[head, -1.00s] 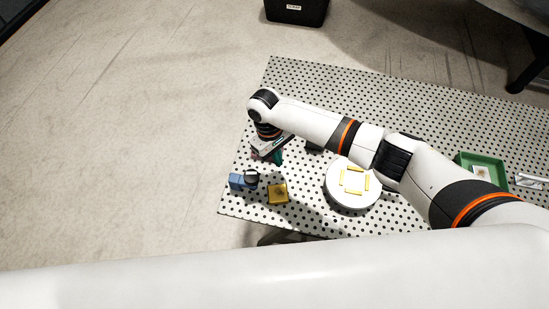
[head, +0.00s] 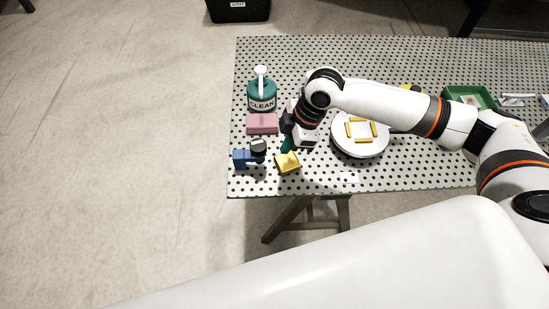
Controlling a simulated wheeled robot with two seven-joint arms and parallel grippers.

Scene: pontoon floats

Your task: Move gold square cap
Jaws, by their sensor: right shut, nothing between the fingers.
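The gold square cap (head: 288,163) is a small yellow block near the front left edge of the perforated table. My right gripper (head: 288,146) hangs just behind and above it, pointing down, shut and empty. The fingertips are small and partly hidden by the wrist, and I cannot tell whether they touch the cap. A white round disc (head: 345,147) with several yellow bars set in a square lies to the right, beneath my right forearm. My left gripper is not in view.
A blue block with a black round part (head: 241,159) sits left of the cap. A pink block (head: 262,124) and a teal "CLEAN" bottle (head: 261,97) stand behind it. A green tray (head: 461,93) is at the right. The table (head: 400,180) is bare front right.

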